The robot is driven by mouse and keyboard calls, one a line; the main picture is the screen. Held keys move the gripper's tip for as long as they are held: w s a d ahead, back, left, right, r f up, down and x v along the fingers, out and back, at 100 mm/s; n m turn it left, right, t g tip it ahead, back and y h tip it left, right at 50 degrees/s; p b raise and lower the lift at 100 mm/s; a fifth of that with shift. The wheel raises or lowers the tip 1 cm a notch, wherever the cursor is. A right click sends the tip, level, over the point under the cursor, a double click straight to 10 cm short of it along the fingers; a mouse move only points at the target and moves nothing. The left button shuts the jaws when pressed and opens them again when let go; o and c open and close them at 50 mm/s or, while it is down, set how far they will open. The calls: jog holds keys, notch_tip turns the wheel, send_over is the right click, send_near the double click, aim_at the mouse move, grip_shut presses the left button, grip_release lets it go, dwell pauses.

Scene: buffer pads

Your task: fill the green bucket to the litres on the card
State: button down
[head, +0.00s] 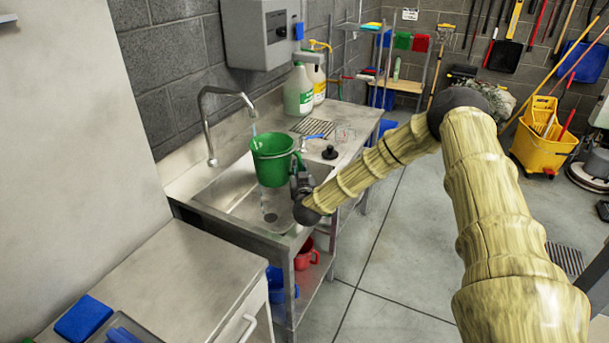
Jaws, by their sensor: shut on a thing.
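The green bucket (272,161) hangs upright over the sink basin (235,205), under the curved tap spout (228,91). A thin pale-blue stream of water (254,130) runs from the spout to the bucket's mouth. A faint pale streak also shows below the bucket, above the drain; I cannot tell whether it is water. My gripper (298,170) is shut at the bucket's right side, on its handle or rim; the exact contact is too small to tell. The water level inside is not readable. A small white card (410,14) is on the back wall, its writing too small to read.
Right of the basin, the steel counter holds a blue-handled item (313,137), a dark plunger-like thing (329,152) and a clear cup (345,134). Large bottles (298,91) stand behind. Blue and red buckets (304,254) sit on the shelf below. A yellow mop bucket (545,140) stands right.

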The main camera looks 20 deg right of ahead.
jog(key=shift+w+a+b, duration=0.35)
jog(key=shift+w+b, duration=0.25)
jog(key=shift+w, duration=0.7)
jog(key=shift+w+a+b, duration=0.3)
jog(key=shift+w+b, duration=0.35)
jog(key=shift+w, duration=0.65)
jog(key=shift+w+a+b, duration=0.35)
jog(key=shift+w+b, duration=0.25)
jog(key=shift+w, duration=0.7)
jog(key=shift+w+a+r, duration=0.1)
jog(key=shift+w+a, duration=0.05)
jog(key=shift+w, duration=0.3)
jog(key=shift+r, duration=0.1)
dwell(3.6)
